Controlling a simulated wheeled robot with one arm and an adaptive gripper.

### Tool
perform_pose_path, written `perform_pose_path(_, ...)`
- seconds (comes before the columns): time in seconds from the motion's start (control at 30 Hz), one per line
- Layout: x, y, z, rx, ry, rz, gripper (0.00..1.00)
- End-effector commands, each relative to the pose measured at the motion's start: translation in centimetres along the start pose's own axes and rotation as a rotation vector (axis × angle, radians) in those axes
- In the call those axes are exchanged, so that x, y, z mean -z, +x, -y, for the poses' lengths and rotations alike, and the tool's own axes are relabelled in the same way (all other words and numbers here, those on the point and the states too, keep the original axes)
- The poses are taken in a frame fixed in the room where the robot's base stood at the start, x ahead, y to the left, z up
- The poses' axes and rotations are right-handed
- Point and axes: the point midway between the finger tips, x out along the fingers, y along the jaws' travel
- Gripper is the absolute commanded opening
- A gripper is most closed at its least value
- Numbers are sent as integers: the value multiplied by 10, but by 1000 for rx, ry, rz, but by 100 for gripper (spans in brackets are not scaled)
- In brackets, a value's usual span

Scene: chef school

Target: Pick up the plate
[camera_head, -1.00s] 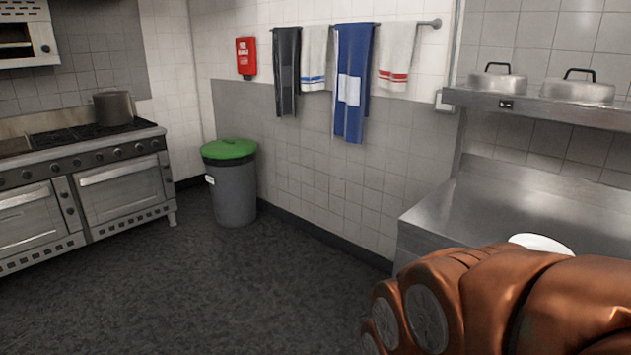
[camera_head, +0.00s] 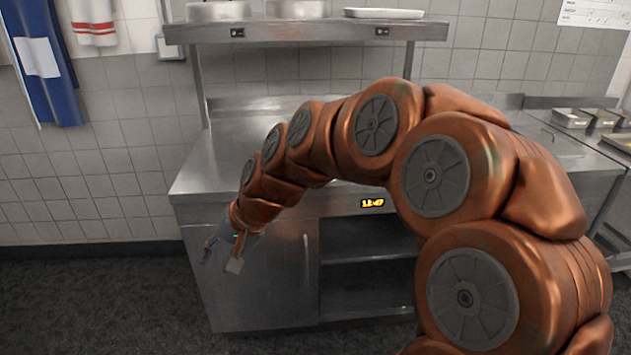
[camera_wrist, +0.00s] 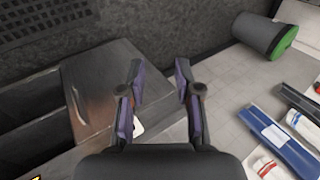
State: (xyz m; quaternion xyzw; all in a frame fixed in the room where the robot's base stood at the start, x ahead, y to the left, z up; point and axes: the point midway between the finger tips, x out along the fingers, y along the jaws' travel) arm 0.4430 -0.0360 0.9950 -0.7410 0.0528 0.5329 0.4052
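My gripper (camera_head: 221,257) hangs at the end of my arm, in front of the left cabinet door of the steel counter (camera_head: 195,180) in the head view. In the wrist view my gripper (camera_wrist: 160,80) is open, its two fingers apart with nothing between their tips. A small white patch (camera_wrist: 138,130) shows behind the left finger in the wrist view; it may be part of the plate, but most of it is covered. No plate shows on the counter in the head view now, where my arm covers part of the top.
A steel shelf (camera_head: 310,32) above the counter holds pots and a white tray (camera_head: 383,13). Trays of food (camera_head: 572,118) stand at the far right. Floor left of the counter is clear.

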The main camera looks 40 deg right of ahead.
Motion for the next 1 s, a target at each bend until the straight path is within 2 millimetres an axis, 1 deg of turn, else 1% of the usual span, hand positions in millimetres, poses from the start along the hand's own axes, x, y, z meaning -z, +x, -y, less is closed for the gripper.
perform_pose_path(0.03, 38, 7, -11, 60, 104, -63, 33)
perform_pose_path(0.07, 59, 6, -16, 95, 165, -99, 33)
perform_pose_path(0.1, 90, 2, -24, 142, 245, -157, 33)
perform_pose_path(0.13, 113, -2, -33, 176, 308, -199, 33)
perform_pose_path(0.17, 135, -6, -44, 208, 371, -237, 33)
perform_pose_path(0.2, 163, -13, -61, 250, 454, -295, 33)
perform_pose_path(0.27, 201, -25, -91, 307, 575, -374, 33)
perform_pose_path(0.3, 225, -34, -114, 340, 650, -430, 33)
perform_pose_path(0.37, 252, -48, -147, 385, 752, -498, 33)
perform_pose_path(0.4, 266, -55, -168, 407, 810, -538, 33)
perform_pose_path(0.5, 289, -72, -208, 450, 916, -617, 33)
perform_pose_path(0.6, 300, -83, -232, 474, 975, -660, 33)
perform_pose_path(0.63, 303, -84, -236, 478, 985, -668, 33)
perform_pose_path(0.73, 309, -83, -241, 484, 1001, -678, 33)
perform_pose_path(1.0, 324, -66, -238, 481, 999, -676, 33)
